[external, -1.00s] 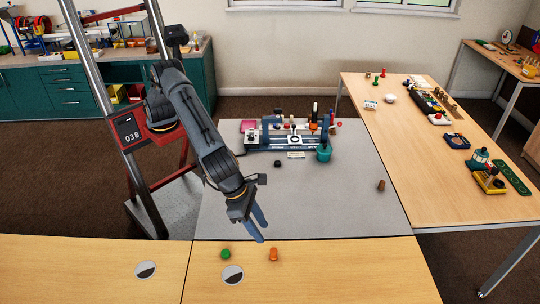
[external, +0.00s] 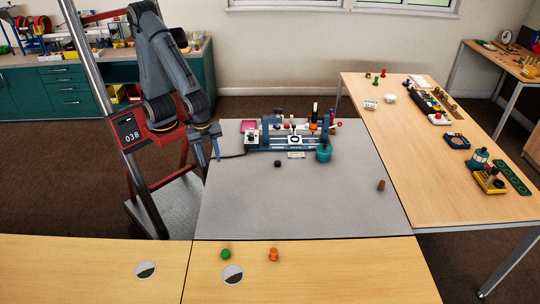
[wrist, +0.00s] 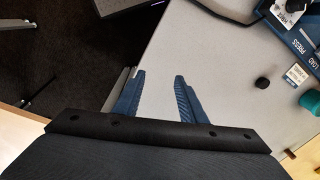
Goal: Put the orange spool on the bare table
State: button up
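The orange spool (external: 273,255) stands on the bare wooden front table (external: 340,280), right of a green spool (external: 226,254) and a round black-and-white disc (external: 233,275). My gripper (external: 209,160) is drawn back at the left edge of the grey table, well away from the orange spool. In the wrist view its two blue fingers (wrist: 157,88) are apart with nothing between them. The orange spool does not show in the wrist view.
The grey table (external: 300,205) holds a blue fixture (external: 290,141), a teal pot (external: 323,153), a small black knob (external: 278,164) and a brown peg (external: 381,185). Its front half is mostly clear. Another wooden table (external: 420,170) stands at the right.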

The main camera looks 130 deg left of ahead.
jog(key=s+f+n, duration=0.2)
jog(key=s+n, duration=0.2)
jog(key=s, duration=0.5)
jog(key=shift+a+f+n+g, duration=0.25)
jog(key=shift+f+n+g, duration=0.05)
jog(key=shift+f, duration=0.05)
jog(key=shift+h, duration=0.3)
jog(key=r+p, duration=0.2)
jog(key=p, duration=0.3)
jog(key=s+r+p, duration=0.1)
jog(key=r+p, duration=0.2)
jog(key=p, duration=0.2)
jog(key=shift+d+r+p, duration=0.15)
jog(key=shift+r+p, duration=0.15)
jog(key=shift+r, duration=0.05)
